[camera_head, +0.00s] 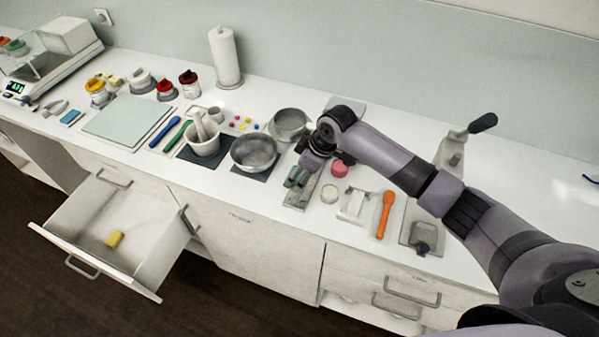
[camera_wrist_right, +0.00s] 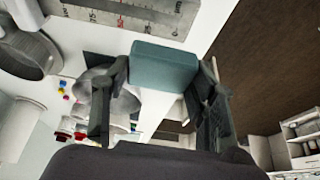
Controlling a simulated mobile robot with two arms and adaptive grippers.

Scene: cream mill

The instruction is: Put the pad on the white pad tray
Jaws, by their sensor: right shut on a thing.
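My right gripper (camera_head: 298,176) is over the counter, above a grey metal plate with ruler marks (camera_head: 299,199). It is shut on a teal block-shaped pad (camera_wrist_right: 164,66), held between both fingers in the right wrist view. In the head view the pad is small and hard to separate from the fingers. A small white tray-like piece (camera_head: 355,210) stands on the counter to the right of the gripper; I cannot tell for sure that it is the white pad tray. My left gripper is out of view.
Two metal bowls (camera_head: 254,151) and a mortar (camera_head: 203,143) stand left of the gripper. An open drawer (camera_head: 150,232) with a yellow block juts out front left.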

